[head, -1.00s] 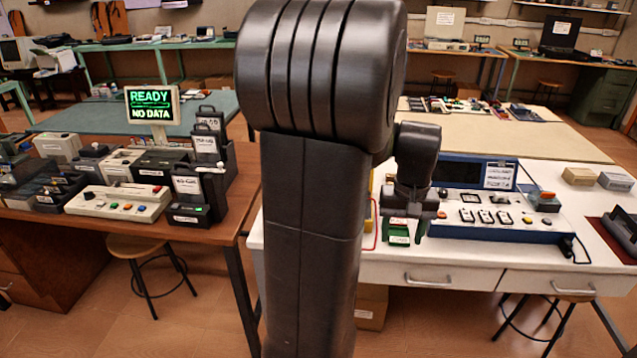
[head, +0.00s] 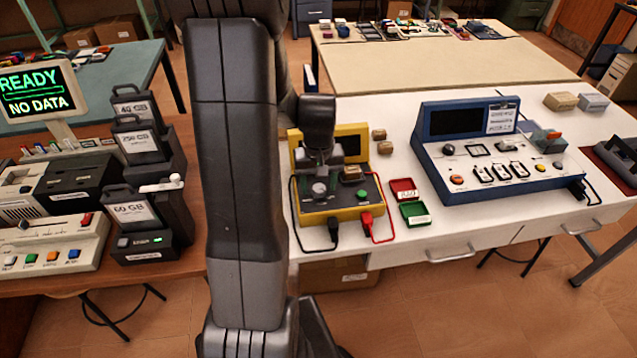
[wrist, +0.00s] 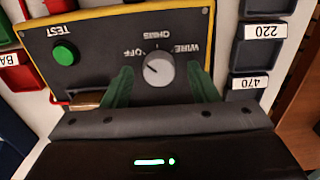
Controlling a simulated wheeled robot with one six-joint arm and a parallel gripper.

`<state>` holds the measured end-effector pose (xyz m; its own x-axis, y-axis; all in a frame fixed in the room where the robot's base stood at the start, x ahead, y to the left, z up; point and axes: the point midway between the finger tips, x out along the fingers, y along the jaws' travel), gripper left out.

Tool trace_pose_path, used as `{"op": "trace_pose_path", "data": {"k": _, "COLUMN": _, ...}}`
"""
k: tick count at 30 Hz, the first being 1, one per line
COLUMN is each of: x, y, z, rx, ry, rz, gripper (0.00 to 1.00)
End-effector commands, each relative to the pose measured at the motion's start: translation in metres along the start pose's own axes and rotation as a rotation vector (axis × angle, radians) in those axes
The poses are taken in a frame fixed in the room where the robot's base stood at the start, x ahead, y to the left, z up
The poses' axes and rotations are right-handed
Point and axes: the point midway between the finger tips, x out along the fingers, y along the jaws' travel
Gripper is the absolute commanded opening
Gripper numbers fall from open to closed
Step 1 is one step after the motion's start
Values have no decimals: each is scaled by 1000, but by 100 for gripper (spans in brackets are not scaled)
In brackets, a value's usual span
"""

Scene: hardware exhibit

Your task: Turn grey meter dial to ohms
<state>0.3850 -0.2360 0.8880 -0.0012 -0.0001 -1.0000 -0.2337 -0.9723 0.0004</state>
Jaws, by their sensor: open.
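The meter (head: 344,212) is a yellow-edged box with a dark panel, near the front left of the white table. Its grey dial (head: 320,190) is a round knob, also in the wrist view (wrist: 159,69), with OFF, OHMS and WIRE printed around it, upside down there. The dial's mark seems to point toward OFF. My gripper (head: 321,166) is over the dial. In the wrist view my gripper (wrist: 160,76) is open, with one green finger on each side of the dial. I cannot tell whether the fingers touch it.
A green TEST button (wrist: 65,52) is on the meter panel. A black lead (head: 333,232) and a red lead (head: 367,219) plug into its front. Red and green trays (head: 415,213) lie to its right, and a blue console (head: 470,195) stands beyond.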

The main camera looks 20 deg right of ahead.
Motion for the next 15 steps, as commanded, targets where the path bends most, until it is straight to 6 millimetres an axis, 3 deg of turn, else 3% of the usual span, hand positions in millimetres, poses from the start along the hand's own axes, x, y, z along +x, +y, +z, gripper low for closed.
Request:
{"op": "trace_pose_path", "data": {"k": 10, "x": 3, "y": 0, "z": 0, "rx": 0, "ry": 0, "rz": 0, "gripper": 52}}
{"op": "trace_pose_path", "data": {"k": 15, "x": 3, "y": 0, "z": 0, "rx": 0, "ry": 0, "rz": 0, "gripper": 19}}
